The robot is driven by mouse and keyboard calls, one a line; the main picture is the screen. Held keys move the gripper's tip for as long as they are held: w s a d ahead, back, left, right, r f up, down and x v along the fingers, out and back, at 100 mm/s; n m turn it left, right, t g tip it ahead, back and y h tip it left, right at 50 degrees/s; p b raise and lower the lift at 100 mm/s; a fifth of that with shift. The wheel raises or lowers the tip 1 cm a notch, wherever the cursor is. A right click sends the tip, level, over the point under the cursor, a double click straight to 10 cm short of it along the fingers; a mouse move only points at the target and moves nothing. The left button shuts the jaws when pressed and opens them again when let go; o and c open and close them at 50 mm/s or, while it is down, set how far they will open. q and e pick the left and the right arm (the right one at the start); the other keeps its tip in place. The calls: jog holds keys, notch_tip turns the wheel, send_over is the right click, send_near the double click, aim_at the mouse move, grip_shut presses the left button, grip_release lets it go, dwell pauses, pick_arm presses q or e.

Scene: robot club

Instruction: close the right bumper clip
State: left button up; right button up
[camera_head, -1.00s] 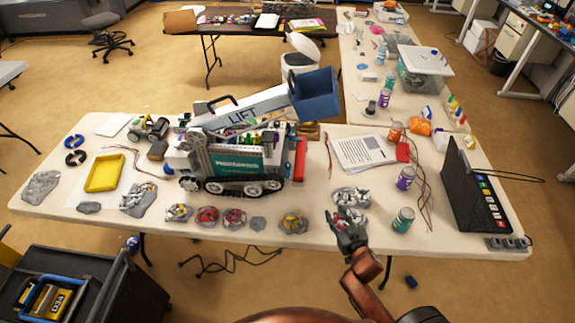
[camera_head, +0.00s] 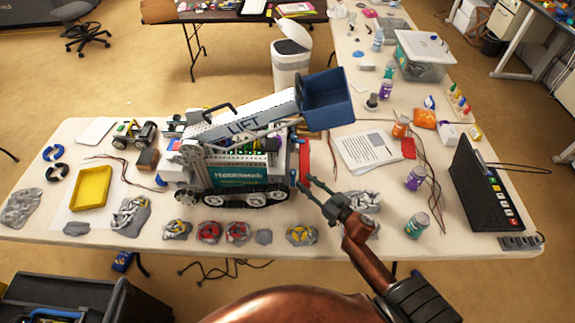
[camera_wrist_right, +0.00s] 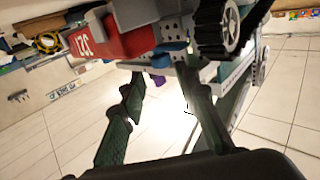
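The tracked robot model (camera_head: 245,180) stands on the table with a red bumper (camera_head: 304,160) at its right end. In the right wrist view the red bumper (camera_wrist_right: 115,40) is at the top with white lettering. A small blue piece (camera_wrist_right: 172,46) sits beside it, near a black wheel; I cannot tell for sure whether it is the right clip, or how it is set. My right gripper (camera_head: 307,184) is open and empty, its fingers pointing at the bumper's near end. In the wrist view the fingers (camera_wrist_right: 158,80) are spread just below the bumper and blue piece. My left gripper is not in view.
A blue bucket (camera_head: 327,98) on the model's lift arm hangs above the bumper. Grey and yellow wheel parts (camera_head: 301,235) lie along the table's front edge. Papers (camera_head: 368,152) lie right of the bumper. A black laptop-like panel (camera_head: 485,190) stands at the far right.

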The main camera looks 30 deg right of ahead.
aim_at(293, 172)
jog(key=x, duration=0.6)
jog(key=shift+w+a, duration=0.1)
jog(key=shift+a, duration=0.15)
jog(key=shift+w+a, duration=0.1)
jog(key=shift+w, duration=0.5)
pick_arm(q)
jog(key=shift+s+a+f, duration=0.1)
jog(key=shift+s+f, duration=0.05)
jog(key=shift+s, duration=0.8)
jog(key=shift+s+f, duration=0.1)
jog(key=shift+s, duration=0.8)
pick_arm(e)
grip_shut()
